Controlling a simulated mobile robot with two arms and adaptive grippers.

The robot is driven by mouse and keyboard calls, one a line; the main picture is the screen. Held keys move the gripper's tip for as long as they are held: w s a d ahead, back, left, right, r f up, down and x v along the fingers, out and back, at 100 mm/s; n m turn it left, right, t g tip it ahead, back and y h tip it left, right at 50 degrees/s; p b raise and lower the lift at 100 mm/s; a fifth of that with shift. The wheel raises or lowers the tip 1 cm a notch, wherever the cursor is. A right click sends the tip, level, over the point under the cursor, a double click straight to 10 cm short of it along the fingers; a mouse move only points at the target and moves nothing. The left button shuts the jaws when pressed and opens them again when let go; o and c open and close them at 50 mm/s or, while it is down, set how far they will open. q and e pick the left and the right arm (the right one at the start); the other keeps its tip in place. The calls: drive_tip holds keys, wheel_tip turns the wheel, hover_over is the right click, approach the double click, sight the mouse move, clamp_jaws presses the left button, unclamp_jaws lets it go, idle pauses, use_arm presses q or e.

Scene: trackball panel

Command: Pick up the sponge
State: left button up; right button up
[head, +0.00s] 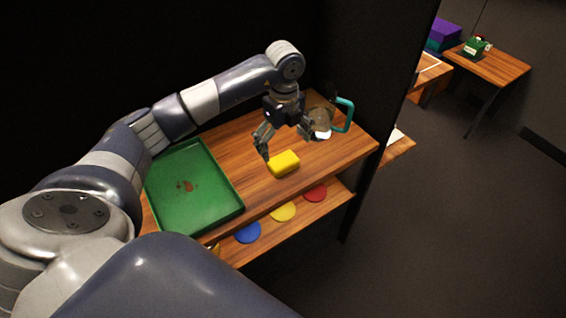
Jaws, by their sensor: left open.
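A yellow sponge (284,163) lies on the wooden table top, near its front edge. My left gripper (287,145) hangs above and just behind the sponge, pointing down. Its two fingers are spread apart, with nothing visible between them. One finger comes down close to the sponge's left end; I cannot tell whether it touches. The other finger is to the upper right of the sponge. My right gripper is not in view.
A green tray (222,204) with a brownish stain lies left of the sponge. A clear container with a teal handle (349,115) stands right of the gripper. Blue (248,232), yellow (283,211) and red (316,192) discs lie on the lower shelf. A dark partition borders the table's right.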

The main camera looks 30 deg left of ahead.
sight(283, 160)
use_arm(q)
drive_tip(key=f, duration=0.3)
drive_tip(key=f+p, duration=0.1)
drive_tip(key=f, duration=0.3)
drive_tip(key=shift+w+a+f, duration=0.1)
drive_tip(key=shift+a+f, duration=0.1)
drive_tip(key=shift+f, duration=0.05)
drive_tip(key=c, duration=0.9)
